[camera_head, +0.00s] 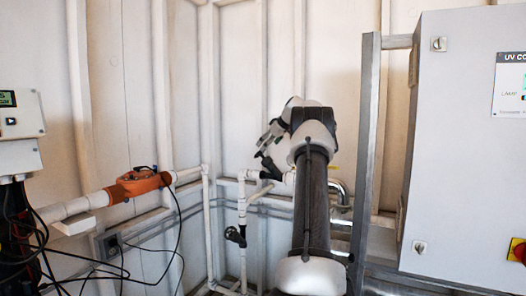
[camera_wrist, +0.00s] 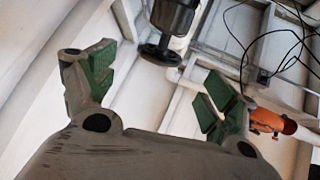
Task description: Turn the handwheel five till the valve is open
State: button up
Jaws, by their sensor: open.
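In the wrist view a small black handwheel (camera_wrist: 160,54) sits on a stem below a black cylindrical body, beside white pipe. It lies beyond the gap between my fingertips. My gripper (camera_wrist: 155,80) is open and empty, with its green-padded fingers apart on either side and not touching the wheel. In the head view my gripper (camera_head: 267,143) is near the back wall, just above a dark fitting (camera_head: 270,167) on the white pipe. Another dark valve handle (camera_head: 234,235) is lower left on a pipe. No number is readable, so I cannot tell which is five.
An orange fitting (camera_head: 138,184) sits on the white pipe at left. Loose black cables (camera_head: 122,262) hang below it. A large grey cabinet (camera_head: 464,150) and its metal post (camera_head: 366,150) stand close to the right of my arm. White pipes run along the back wall.

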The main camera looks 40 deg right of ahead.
jog(key=shift+v, duration=2.2)
